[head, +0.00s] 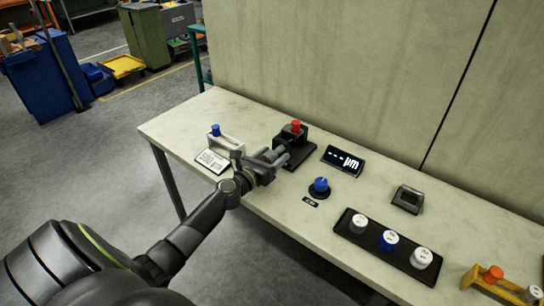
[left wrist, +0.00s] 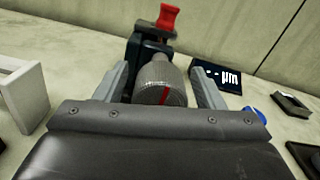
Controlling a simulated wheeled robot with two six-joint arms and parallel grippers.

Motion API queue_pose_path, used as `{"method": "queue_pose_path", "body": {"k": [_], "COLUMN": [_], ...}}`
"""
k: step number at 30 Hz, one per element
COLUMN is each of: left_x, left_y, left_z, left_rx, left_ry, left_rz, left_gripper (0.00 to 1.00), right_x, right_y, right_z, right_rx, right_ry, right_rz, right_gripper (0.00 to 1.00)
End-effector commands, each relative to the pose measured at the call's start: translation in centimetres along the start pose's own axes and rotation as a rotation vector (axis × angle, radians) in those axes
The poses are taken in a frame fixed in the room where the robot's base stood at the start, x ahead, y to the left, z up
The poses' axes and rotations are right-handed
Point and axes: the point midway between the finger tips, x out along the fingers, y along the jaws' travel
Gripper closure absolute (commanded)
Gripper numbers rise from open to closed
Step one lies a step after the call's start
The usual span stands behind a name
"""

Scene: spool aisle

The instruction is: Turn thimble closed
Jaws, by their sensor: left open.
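The thimble (left wrist: 160,84) is a grey knurled cylinder with a red line along its side, in the middle of the left wrist view. It sits on a dark stand with a red knob (left wrist: 167,18), which is on the bench in the head view (head: 299,153). My left gripper (head: 276,158) is open, with one finger on each side of the thimble in the left wrist view. I cannot tell whether the fingers touch it. In the head view the gripper largely hides the thimble. A display (head: 343,161) beside the stand shows dashes and "µm". My right gripper is not in view.
The bench (head: 268,208) also holds a pale block with a blue knob (head: 215,130), a printed card (head: 212,161), a blue dial (head: 320,186), a black tray (head: 352,235) with several round pieces, and a small grey box (head: 408,199). A wall stands behind.

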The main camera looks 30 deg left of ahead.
Motion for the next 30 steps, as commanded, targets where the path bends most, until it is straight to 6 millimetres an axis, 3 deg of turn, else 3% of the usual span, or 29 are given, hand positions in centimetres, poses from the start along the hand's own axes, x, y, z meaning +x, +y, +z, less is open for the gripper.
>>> {"method": "queue_pose_path", "body": {"k": [7, 17, 30], "left_x": [0.02, 0.00, 0.02], "left_y": [-0.01, 0.00, 0.00], "left_z": [0.00, 0.01, -0.03], "left_rx": [0.000, 0.000, 0.105], "left_ry": [0.000, 0.000, -0.001], "left_rz": [0.000, 0.000, -0.001], "left_gripper": [0.40, 0.82, 0.82], "right_x": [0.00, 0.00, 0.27], "right_y": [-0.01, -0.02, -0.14], "right_z": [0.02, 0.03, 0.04], "right_rx": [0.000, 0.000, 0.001], "right_ry": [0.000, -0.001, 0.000], "right_rz": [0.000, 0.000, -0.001], "right_gripper": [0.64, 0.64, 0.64]}}
